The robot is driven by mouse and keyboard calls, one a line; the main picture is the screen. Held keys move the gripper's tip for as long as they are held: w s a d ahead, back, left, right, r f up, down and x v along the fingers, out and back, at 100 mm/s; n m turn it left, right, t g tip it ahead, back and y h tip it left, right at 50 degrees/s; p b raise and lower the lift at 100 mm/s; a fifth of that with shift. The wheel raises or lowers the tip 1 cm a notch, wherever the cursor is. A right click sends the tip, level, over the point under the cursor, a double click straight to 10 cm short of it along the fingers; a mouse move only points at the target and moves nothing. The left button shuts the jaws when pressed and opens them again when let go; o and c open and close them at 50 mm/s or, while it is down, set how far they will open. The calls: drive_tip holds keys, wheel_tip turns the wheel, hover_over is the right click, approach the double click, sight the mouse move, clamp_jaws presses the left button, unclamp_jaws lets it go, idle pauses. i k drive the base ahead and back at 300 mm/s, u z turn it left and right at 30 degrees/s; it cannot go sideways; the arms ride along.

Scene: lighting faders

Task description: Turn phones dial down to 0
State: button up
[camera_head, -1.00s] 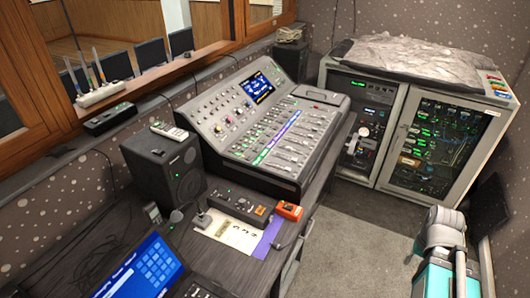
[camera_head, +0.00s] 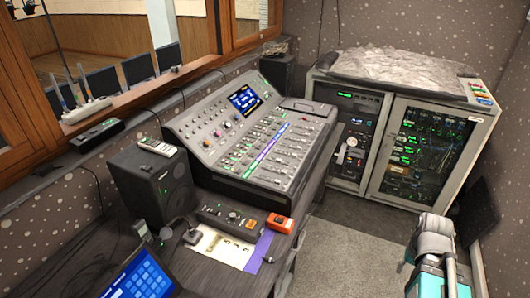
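The mixing console (camera_head: 232,180) stands on the desk in the middle of the picture. It has a lit blue screen (camera_head: 245,98), rows of faders and small coloured knobs (camera_head: 216,133) at its upper left. A smaller dark control box (camera_head: 229,219) with buttons lies in front of it. I cannot read any label, so I cannot tell which dial is the phones dial or where it points. Part of my arm (camera_head: 434,245) shows at the lower right, well apart from the console. My gripper is not in view.
A black speaker (camera_head: 153,186) with a remote (camera_head: 157,147) on top stands left of the console. An orange device (camera_head: 279,223) sits at the desk's front edge. A rack cabinet (camera_head: 384,150) stands behind. Grey carpet (camera_head: 345,250) is clear between desk and arm.

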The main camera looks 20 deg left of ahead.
sight(233, 217)
drive_tip(key=u, duration=1.25)
drive_tip(key=k, duration=0.8)
drive_tip(key=u, duration=0.25)
drive_tip(key=i, duration=0.85)
